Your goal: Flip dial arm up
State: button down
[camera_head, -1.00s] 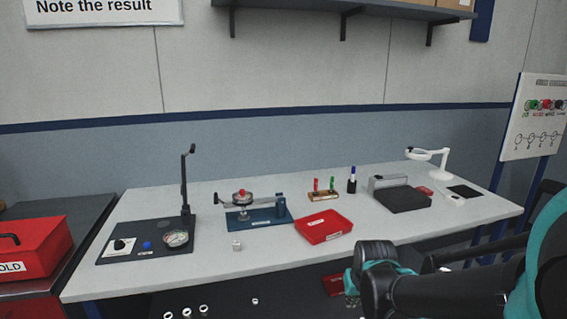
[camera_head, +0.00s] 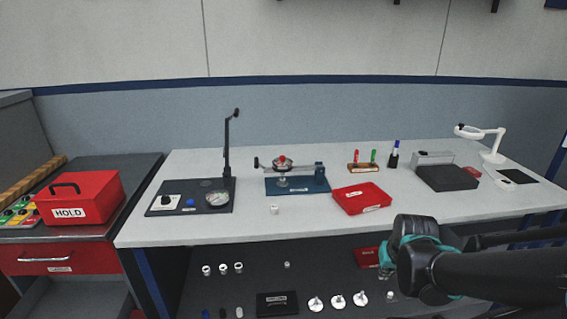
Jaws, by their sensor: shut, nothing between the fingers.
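A blue-based fixture (camera_head: 290,185) stands mid-table. Its grey arm (camera_head: 300,172) lies roughly level, with a black knob (camera_head: 256,162) at the left end and a round part with a red top (camera_head: 282,160) over the base. To its left, a black plate (camera_head: 160,208) carries a round dial gauge (camera_head: 217,197), a white panel with a black knob, a blue button and an upright black lever (camera_head: 227,145). I cannot tell which arm is the dial arm. My gripper (camera_head: 384,262) is small and partly hidden by my wrist at the lower right. It is shut and empty, apart from both devices.
A red tray (camera_head: 362,198), a marker stand (camera_head: 366,167), a dark block (camera_head: 446,178) and a white magnifier lamp (camera_head: 483,135) stand to the right. A red HOLD box (camera_head: 80,198) is on the left cabinet. Several small parts lie on the shelf below. The table's front strip is mostly clear.

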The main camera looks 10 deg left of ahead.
aim_at(287, 167)
jog(key=i+l+u, duration=0.15)
jog(key=u, duration=0.35)
jog(key=i+l+u, duration=0.1)
jog(key=l+u, duration=0.7)
jog(key=u, duration=0.15)
jog(key=l+u, duration=0.75)
jog(key=u, duration=0.2)
jog(key=k+l+u, duration=0.15)
jog(key=l+u, duration=0.3)
jog(key=k+l+u, duration=0.15)
jog(key=u, duration=0.35)
